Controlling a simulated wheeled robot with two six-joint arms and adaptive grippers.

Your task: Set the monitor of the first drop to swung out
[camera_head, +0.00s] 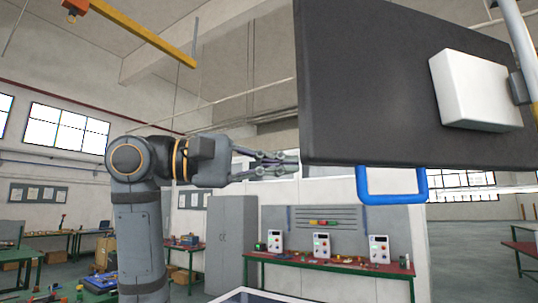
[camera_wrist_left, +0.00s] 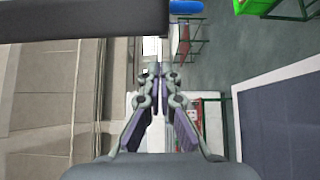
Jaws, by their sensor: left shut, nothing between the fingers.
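The monitor (camera_head: 375,85) is a large dark panel at the upper right of the head view, seen from behind. A white box (camera_head: 475,92) is fixed to its back, joined to a pale pole (camera_head: 519,45) at the right. A blue handle (camera_head: 392,199) hangs under its lower edge. My left gripper (camera_head: 296,163) is shut and empty, its tips close to the monitor's lower left corner; I cannot tell if they touch. In the left wrist view the monitor's dark edge (camera_wrist_left: 80,20) crosses the top, with the blue handle (camera_wrist_left: 186,7) beyond the fingertips (camera_wrist_left: 157,70). My right gripper is not in view.
A red-topped bench (camera_head: 330,266) with several white control boxes stands behind. A grey cabinet (camera_head: 231,245) is left of it. A yellow beam (camera_head: 140,32) hangs at the upper left. A dark flat panel with a pale rim (camera_head: 262,296) shows at the bottom.

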